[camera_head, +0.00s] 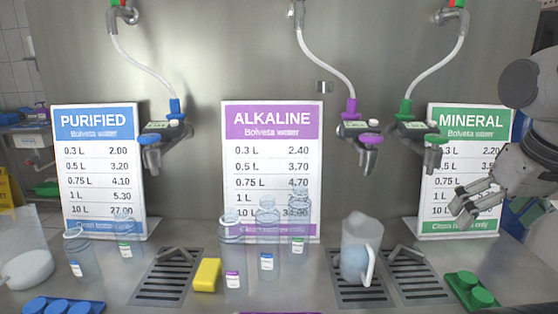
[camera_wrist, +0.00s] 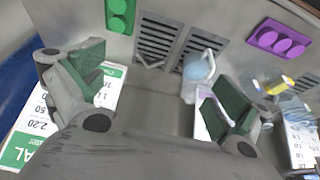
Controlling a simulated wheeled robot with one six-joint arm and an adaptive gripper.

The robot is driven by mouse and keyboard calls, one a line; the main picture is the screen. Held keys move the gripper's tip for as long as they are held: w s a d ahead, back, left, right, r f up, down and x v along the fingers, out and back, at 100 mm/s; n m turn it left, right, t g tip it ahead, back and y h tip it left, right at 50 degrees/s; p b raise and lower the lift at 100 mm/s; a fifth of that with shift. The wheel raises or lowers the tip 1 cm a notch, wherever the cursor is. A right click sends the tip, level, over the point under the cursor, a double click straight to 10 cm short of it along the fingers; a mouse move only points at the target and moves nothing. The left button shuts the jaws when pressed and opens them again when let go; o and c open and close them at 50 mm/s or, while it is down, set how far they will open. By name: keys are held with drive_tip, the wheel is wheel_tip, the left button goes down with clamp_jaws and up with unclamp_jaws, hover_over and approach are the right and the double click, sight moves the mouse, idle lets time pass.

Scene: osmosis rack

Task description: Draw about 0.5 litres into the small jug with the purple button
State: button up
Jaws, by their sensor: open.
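The small jug (camera_head: 357,232) is translucent with a handle on its right. It stands upright on a drain grate below the purple-marked dispensing tap (camera_head: 358,133). A bluish tint shows in its lower part, but I cannot tell whether it is water. The purple button (camera_head: 370,139) is on the front of that tap. The jug also shows in the wrist view (camera_wrist: 199,66). My gripper (camera_head: 457,200) is open and empty at the right, in front of the mineral sign, apart from jug and tap. Its spread fingers with green pads show in the wrist view (camera_wrist: 155,92).
Blue-marked (camera_head: 152,140) and green-marked (camera_head: 435,140) taps flank the purple one. Several clear bottles (camera_head: 268,240) and a yellow sponge (camera_head: 207,275) stand left of the jug. A green cap tray (camera_head: 470,288) lies front right. The purple cap tray (camera_wrist: 278,38) shows in the wrist view.

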sight(367, 134)
drive_tip(key=shift+c, duration=0.2)
